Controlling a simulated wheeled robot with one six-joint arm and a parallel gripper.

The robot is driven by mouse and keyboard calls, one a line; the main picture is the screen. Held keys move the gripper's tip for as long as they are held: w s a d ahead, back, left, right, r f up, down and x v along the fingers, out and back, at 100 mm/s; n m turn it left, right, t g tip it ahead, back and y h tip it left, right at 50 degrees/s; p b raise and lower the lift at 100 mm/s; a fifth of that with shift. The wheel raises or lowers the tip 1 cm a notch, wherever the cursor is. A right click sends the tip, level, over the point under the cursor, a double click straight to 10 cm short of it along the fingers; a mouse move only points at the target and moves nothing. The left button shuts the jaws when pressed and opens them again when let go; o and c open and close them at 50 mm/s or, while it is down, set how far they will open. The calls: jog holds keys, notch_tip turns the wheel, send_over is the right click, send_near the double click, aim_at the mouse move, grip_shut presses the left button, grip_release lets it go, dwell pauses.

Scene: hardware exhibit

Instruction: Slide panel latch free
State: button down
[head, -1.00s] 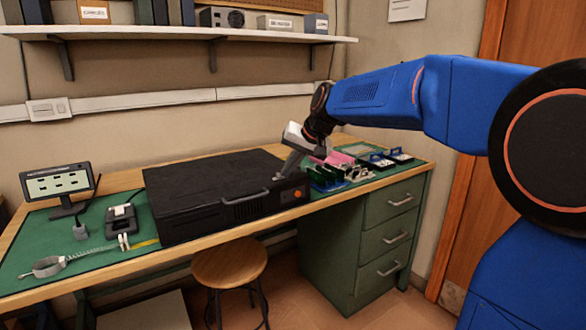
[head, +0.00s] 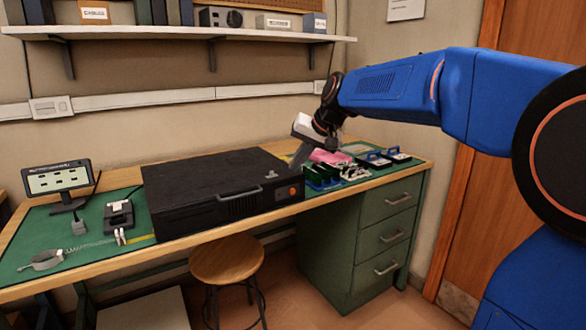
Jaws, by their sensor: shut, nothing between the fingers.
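A black metal case (head: 200,170) lies flat on the green mat of the workbench, its panel on top and a grey handle (head: 241,194) on its front. A small light-grey piece, which looks like the panel latch (head: 271,174), sits on the top near the front right. My gripper (head: 293,166) is shut and empty, tilted down over the right end of the case, just right of the latch and apart from it. Whether its tips touch the case cannot be told. An orange button (head: 293,191) is on the front right.
Right of the case lie circuit boards (head: 322,178), a pink bag (head: 330,157) and blue-framed parts (head: 375,160). On the left stand a small monitor (head: 58,182), a black device (head: 118,216) and a coiled wrist strap (head: 45,260). A stool (head: 227,260) stands in front.

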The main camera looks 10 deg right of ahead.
jog(key=v, duration=0.7)
jog(key=shift+d, duration=0.15)
jog(key=shift+s+r, duration=0.1)
jog(key=s+d+f+n+h, duration=0.1)
jog(key=s+d+f, duration=0.1)
jog(key=s+f, duration=0.6)
jog(key=s+d+f+n+g+h, duration=0.1)
jog(key=s+f, duration=0.7)
jog(key=s, duration=0.7)
jog(key=s+d+f+h, duration=0.1)
jog(key=s+d+f, duration=0.1)
jog(key=s+f, duration=0.7)
jog(key=s, duration=0.3)
jog(key=shift+d+n+g+h, duration=0.3)
jog(key=shift+d+n+h, duration=0.05)
jog(key=shift+n+h, duration=0.05)
jog(key=c, duration=2.4)
grip_release()
jog(key=shift+c, duration=0.2)
